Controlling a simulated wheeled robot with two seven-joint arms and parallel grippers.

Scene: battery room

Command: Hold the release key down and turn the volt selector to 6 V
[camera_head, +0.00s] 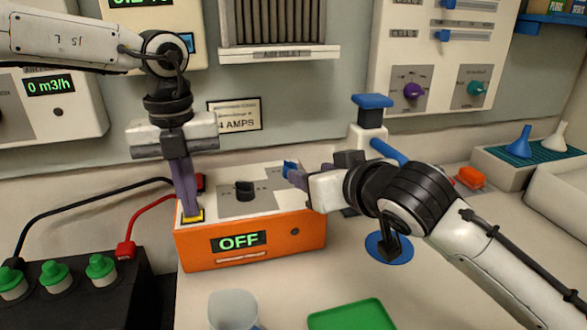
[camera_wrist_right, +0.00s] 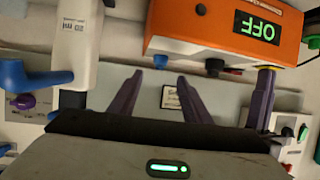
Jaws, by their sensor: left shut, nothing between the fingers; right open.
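The orange charger box (camera_head: 290,235) stands on the bench and its display reads OFF. The volt selector, a black knob (camera_head: 244,190), sits on its grey top plate; its pointer setting is too small to read. The yellow release key (camera_head: 195,217) is at the box's top left corner. My left gripper (camera_head: 191,211) is shut, pointing down, with its fingertips on the key; whether the key is pressed down is unclear. My right gripper (camera_head: 291,172) is open and empty, right of the knob and apart from it. Its spread purple fingers show in the right wrist view (camera_wrist_right: 160,82).
A blue-topped white press-like device (camera_head: 371,112) stands behind my right gripper. Red and black cables run left to a dark box with green knobs (camera_head: 55,274). A pale cup (camera_head: 233,308) and a green tray (camera_head: 352,315) are in front of the charger.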

